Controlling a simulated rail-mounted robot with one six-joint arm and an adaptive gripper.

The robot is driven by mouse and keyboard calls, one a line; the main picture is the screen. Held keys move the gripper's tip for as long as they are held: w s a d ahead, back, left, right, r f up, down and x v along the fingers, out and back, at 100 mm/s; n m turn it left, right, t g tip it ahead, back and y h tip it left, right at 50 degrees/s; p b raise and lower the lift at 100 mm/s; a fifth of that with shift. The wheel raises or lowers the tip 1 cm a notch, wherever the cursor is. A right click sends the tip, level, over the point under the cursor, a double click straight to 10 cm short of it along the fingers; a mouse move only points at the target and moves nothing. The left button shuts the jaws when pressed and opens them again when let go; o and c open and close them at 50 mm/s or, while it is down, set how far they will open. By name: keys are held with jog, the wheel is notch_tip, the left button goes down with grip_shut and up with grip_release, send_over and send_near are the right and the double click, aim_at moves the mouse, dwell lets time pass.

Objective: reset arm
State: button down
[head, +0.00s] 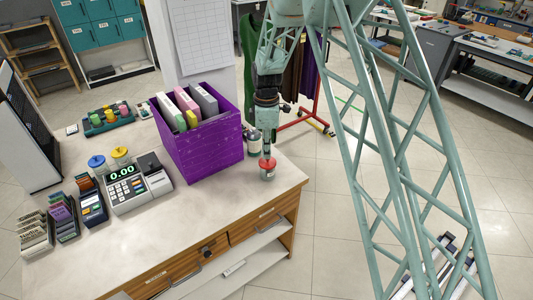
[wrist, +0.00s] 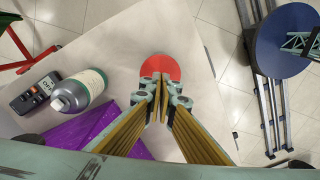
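My gripper (head: 267,152) points down at the counter's right end, just above a small jar with a red lid (head: 267,164). In the wrist view my gripper (wrist: 160,90) has its two fingers nearly together, with only a thin gap and nothing seen between them. The round red lid (wrist: 160,66) shows beyond and under the fingertips and is much wider than the gap. Whether the tips touch the lid is not clear. My arm comes down from above in the head view.
A purple bin (head: 205,150) with folders stands left of my gripper. A cash register (head: 137,183) stands further left. The counter front (head: 215,225) is clear. A garment rack (head: 305,118) stands behind.

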jog(key=shift+r, duration=0.1)
jog(key=shift+r+p, duration=1.4)
jog(key=shift+r, duration=2)
jog(key=shift+r, duration=0.1)
